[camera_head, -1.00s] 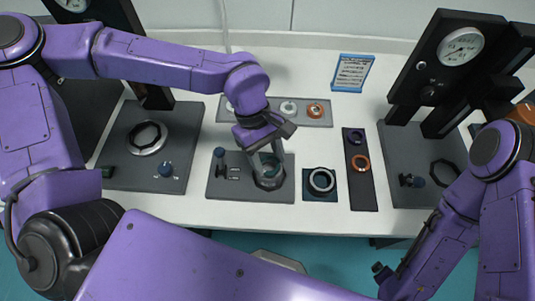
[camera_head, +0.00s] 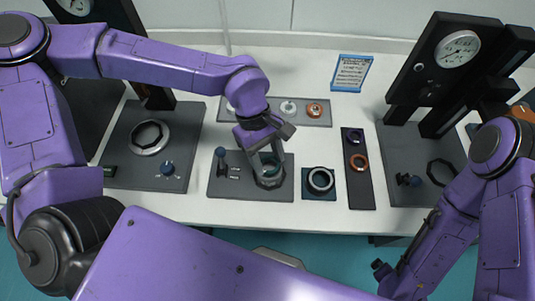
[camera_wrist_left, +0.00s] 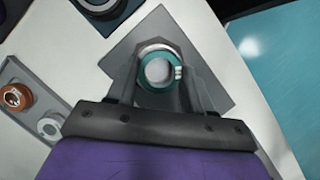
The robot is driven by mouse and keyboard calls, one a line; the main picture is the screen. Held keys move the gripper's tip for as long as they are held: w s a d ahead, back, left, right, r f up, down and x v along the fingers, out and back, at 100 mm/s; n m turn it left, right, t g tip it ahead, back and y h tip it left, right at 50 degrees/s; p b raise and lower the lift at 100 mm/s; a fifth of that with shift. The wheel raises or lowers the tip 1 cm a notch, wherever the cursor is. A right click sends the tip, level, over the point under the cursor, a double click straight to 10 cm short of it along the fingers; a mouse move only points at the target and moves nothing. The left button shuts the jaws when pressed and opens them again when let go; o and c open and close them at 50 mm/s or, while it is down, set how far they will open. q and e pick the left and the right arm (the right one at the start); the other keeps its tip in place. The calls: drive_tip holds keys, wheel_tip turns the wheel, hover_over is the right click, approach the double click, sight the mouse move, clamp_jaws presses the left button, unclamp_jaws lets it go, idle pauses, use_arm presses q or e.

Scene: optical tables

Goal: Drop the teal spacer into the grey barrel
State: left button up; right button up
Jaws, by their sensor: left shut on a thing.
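My left gripper (camera_head: 268,180) points down over the grey plate (camera_head: 222,188) at the front middle of the table. It is shut on the teal spacer, a ring that shows between the two fingers in the left wrist view (camera_wrist_left: 157,84). The grey barrel (camera_head: 270,184) stands on that plate at the fingertips. In the left wrist view its pale round rim (camera_wrist_left: 158,47) shows just beyond the spacer, nearly in line with it. Whether the spacer touches the barrel or sits partly in it, I cannot tell.
A grey tray (camera_head: 301,119) lies behind. Gauge stands flank both sides.

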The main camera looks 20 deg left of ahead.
idle(0.3)
use_arm(q)
drive_tip(key=o, duration=1.1)
wheel_tip(320, 180, up, 6)
drive_tip(key=p, duration=0.8)
drive_tip(key=shift+r, duration=0.15)
